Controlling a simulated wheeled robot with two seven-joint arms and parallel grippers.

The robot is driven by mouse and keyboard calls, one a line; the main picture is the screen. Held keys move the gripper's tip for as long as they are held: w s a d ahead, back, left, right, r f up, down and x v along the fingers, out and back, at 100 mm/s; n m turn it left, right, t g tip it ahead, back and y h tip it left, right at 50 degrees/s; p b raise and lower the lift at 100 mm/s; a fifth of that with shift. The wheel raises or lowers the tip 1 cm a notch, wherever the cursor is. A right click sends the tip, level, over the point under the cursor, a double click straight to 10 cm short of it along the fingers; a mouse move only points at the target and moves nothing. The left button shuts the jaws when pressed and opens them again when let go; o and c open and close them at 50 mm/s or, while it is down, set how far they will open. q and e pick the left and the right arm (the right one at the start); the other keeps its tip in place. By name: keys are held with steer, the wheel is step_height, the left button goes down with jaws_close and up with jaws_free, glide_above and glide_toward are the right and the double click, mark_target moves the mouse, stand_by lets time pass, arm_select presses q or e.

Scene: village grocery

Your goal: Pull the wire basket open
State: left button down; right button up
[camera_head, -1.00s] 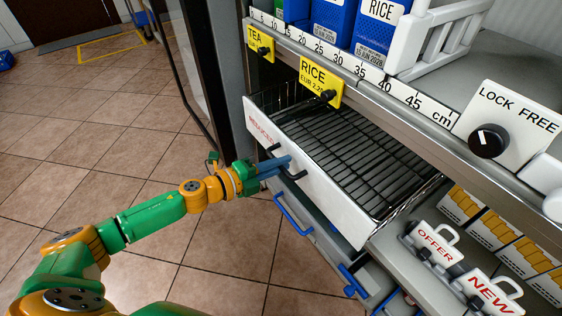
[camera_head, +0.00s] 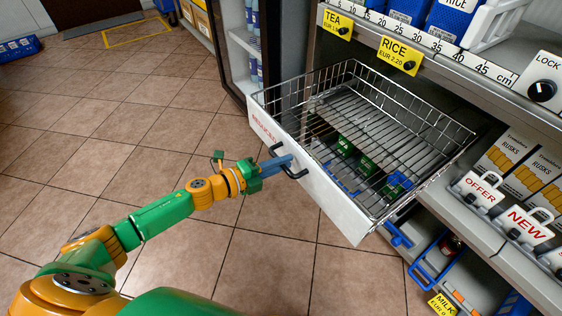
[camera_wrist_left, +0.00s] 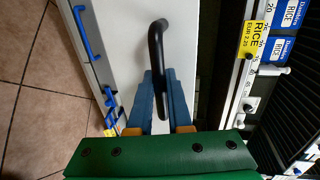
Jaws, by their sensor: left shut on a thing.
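The wire basket (camera_head: 432,124) is a metal wire drawer with a white front panel (camera_head: 312,185) marked "REDUCED". It stands out from under the shelf, pulled well clear of it, and looks empty. A black handle (camera_head: 284,160) is on the front panel. My left gripper (camera_head: 284,162) is shut on this handle, with its blue fingers on either side of the bar. In the left wrist view the black handle (camera_wrist_left: 155,55) runs between the blue fingers, in front of the white panel. My right gripper is not in view.
Above the basket is a shelf with yellow TEA (camera_head: 338,24) and RICE (camera_head: 399,55) tags. Blue-handled drawers (camera_head: 430,262) lie below. OFFER (camera_head: 478,192) and NEW (camera_head: 530,226) signs stand at the right.

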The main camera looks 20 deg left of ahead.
arm_select(q)
steer(key=shift+s+a, duration=0.1)
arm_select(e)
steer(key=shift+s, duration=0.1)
arm_select(q)
steer(key=c, duration=0.8)
jaws_free()
steer(key=shift+c, duration=0.2)
steer(key=p+v, duration=0.1)
steer(key=v, duration=0.6)
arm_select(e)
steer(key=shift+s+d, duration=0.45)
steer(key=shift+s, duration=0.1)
